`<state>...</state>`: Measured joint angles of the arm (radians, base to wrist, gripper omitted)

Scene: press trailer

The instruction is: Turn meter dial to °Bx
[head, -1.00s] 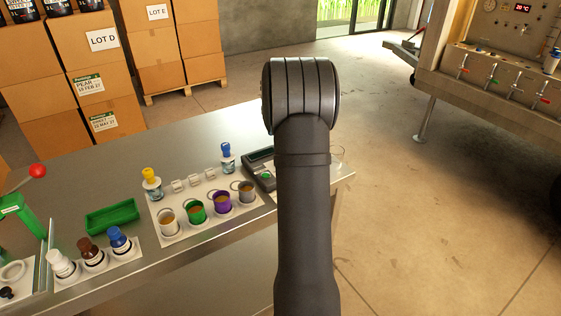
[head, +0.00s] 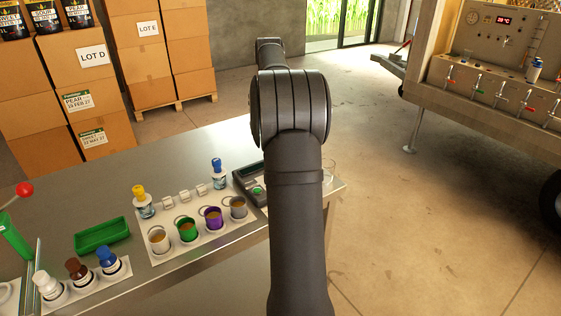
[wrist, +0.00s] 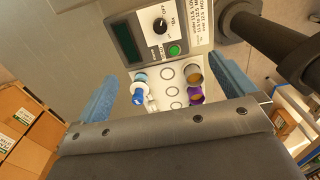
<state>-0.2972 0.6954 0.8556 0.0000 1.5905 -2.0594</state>
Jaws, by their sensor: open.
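The meter (head: 243,190) lies on the steel table in the head view, partly hidden behind my arm. In the wrist view the meter (wrist: 193,20) shows a dark display, a green button (wrist: 174,50) and a black dial (wrist: 160,26) with a pointer. Markings around the dial are too small to read, so I cannot tell its setting. My gripper (wrist: 163,68) is open, its two blue fingers wide apart and empty. The dial appears beyond the fingertips, between them and apart from both. The gripper is hidden in the head view.
A white tray (head: 200,238) beside the meter holds several coloured cups. A blue-capped bottle (head: 218,174) and a yellow-capped bottle (head: 143,202) stand near it. A glass (head: 329,171) stands right of my arm. A green tray (head: 102,236) lies left.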

